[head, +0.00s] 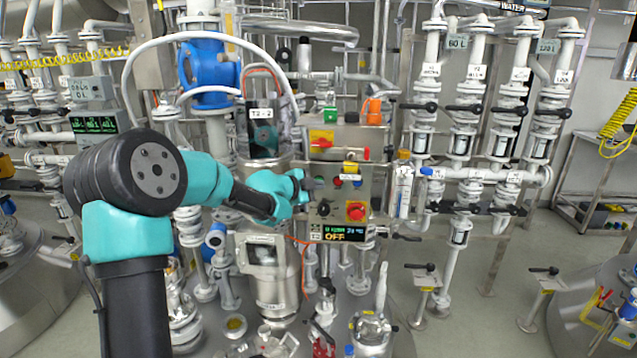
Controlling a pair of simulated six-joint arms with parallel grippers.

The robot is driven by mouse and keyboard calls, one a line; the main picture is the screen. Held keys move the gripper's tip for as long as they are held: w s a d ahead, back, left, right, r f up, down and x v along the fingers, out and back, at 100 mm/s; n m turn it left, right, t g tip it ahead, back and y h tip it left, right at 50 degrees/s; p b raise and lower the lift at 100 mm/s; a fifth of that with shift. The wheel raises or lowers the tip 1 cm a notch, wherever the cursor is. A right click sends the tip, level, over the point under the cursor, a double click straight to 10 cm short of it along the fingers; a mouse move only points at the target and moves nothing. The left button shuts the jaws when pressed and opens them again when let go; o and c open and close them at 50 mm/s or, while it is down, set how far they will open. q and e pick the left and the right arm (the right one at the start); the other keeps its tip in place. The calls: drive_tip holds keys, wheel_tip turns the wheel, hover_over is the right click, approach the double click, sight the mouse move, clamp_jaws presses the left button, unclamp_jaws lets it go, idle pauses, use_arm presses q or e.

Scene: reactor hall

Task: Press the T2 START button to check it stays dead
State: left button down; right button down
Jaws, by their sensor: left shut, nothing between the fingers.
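The control box (341,196) stands in the middle of the head view, beside a steel vessel with a T2 label (261,113). My left gripper (317,183) is shut and empty, in front of the left end of that row. The display (344,233) below reads OFF. My right gripper is not in view.
A red mushroom knob (356,211) and a black rotary knob (324,208) sit below the buttons. A red-handled yellow switch (322,140) is above. Pipes and valves (461,140) crowd the right, and steel fittings (372,330) stand below the box.

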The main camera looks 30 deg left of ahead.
use_arm(q)
drive_tip(key=s, duration=0.1)
drive_tip(key=s+d, duration=0.1)
drive_tip(key=s, duration=0.1)
drive_tip(key=s+d, duration=0.1)
drive_tip(key=shift+s, duration=0.3)
idle(0.5)
idle(0.5)
drive_tip(key=s+d+f+n+g, duration=0.2)
drive_tip(key=s+d+f+n, duration=0.1)
drive_tip(key=f, duration=0.8)
drive_tip(key=s+d+f+n+g, duration=0.2)
drive_tip(key=d+f+n, duration=0.2)
drive_tip(key=f, duration=0.6)
drive_tip(key=s+d+f+n+g, duration=0.2)
drive_tip(key=s+d+f+n, duration=0.1)
drive_tip(key=f, duration=0.8)
drive_tip(key=s+d+f+n+g, duration=0.3)
drive_tip(key=s+d+f, duration=0.1)
drive_tip(key=s+f, duration=0.4)
drive_tip(key=s+d+f+n+g+y, duration=0.1)
drive_tip(key=s+d+f+n+g, duration=0.3)
drive_tip(key=s+f, duration=0.4)
drive_tip(key=s, duration=0.5)
drive_tip(key=shift+s+f+g, duration=0.2)
drive_tip(key=shift+s+g, duration=0.1)
